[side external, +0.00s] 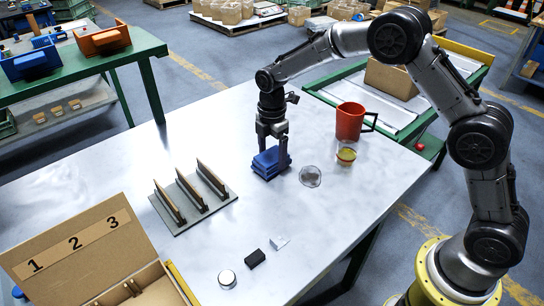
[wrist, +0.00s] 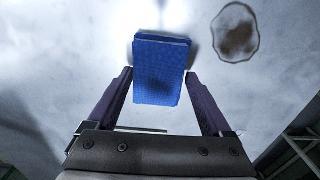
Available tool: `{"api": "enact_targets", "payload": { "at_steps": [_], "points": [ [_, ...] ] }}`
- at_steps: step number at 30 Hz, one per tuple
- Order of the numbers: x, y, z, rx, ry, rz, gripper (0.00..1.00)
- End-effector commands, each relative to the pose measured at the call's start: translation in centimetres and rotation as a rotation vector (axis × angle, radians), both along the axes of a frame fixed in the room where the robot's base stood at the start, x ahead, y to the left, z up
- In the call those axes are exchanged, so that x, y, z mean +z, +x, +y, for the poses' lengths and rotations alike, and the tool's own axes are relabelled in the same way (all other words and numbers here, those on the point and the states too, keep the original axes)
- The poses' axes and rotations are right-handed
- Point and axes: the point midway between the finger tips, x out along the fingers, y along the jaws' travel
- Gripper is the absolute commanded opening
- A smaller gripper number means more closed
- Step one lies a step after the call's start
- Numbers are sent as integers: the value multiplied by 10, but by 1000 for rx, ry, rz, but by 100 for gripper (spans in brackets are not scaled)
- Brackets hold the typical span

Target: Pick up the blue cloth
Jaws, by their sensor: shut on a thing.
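The blue cloth (side external: 266,166) is a folded stack on the metal table, near its middle. My gripper (side external: 272,152) points straight down over it, with its fingers at the cloth's sides. In the wrist view the cloth (wrist: 160,68) sits between the two fingertips of my gripper (wrist: 160,80), which is shut on it. I cannot tell whether the cloth's underside touches the table.
A rack with upright plates (side external: 193,198) is at left. A numbered cardboard box (side external: 75,245) is at front left.

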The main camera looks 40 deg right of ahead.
Motion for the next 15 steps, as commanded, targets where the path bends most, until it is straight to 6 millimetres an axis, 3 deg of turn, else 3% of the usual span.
{"api": "enact_targets", "payload": {
  "at_steps": [6, 15],
  "points": [
    [31, -3, 0, 0, 1, -4, 29],
    [91, -62, -9, 0, 1, -2, 29]
  ]
}}
